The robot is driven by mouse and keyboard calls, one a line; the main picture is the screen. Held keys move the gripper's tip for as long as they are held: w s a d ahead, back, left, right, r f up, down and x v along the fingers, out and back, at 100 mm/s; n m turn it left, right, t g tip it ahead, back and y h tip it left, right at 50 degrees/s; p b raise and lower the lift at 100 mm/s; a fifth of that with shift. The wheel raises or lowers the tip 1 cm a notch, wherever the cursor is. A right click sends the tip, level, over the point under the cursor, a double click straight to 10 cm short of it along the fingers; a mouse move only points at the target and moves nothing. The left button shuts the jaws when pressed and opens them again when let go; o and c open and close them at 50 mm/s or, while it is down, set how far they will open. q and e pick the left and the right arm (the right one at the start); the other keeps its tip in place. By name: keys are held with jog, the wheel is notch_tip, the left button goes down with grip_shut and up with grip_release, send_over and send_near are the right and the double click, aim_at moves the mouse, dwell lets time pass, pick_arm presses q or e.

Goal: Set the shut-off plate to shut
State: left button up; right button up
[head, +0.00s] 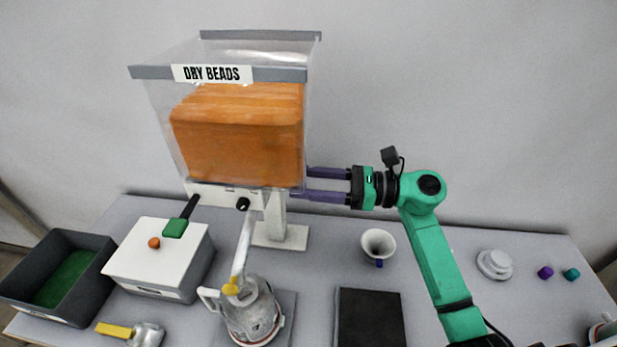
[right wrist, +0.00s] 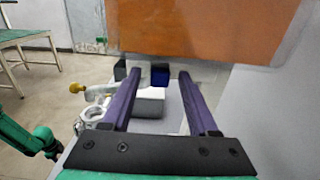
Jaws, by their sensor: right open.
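The clear hopper (head: 235,130) labelled DRY BEADS holds orange contents and stands on a white post. A white bar (head: 222,197) with a black knob (head: 243,204) runs under its front. My right gripper (head: 310,184) is open beside the hopper's lower right edge, fingers pointing left. In the right wrist view, a dark blue block (right wrist: 160,75) shows between the fingertips, under the hopper; I cannot tell whether it touches them or whether it is the plate's tab. A black block (right wrist: 119,70) is left of it. The shut-off plate itself is not clearly visible. My left gripper is out of view.
A white box (head: 160,258) with a green paddle (head: 175,228) and a dark bin (head: 92,285) are at left. A white funnel cup (head: 378,246) and a black mat (head: 370,318) lie right of the jug.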

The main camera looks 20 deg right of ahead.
grip_shut()
dwell(1.3)
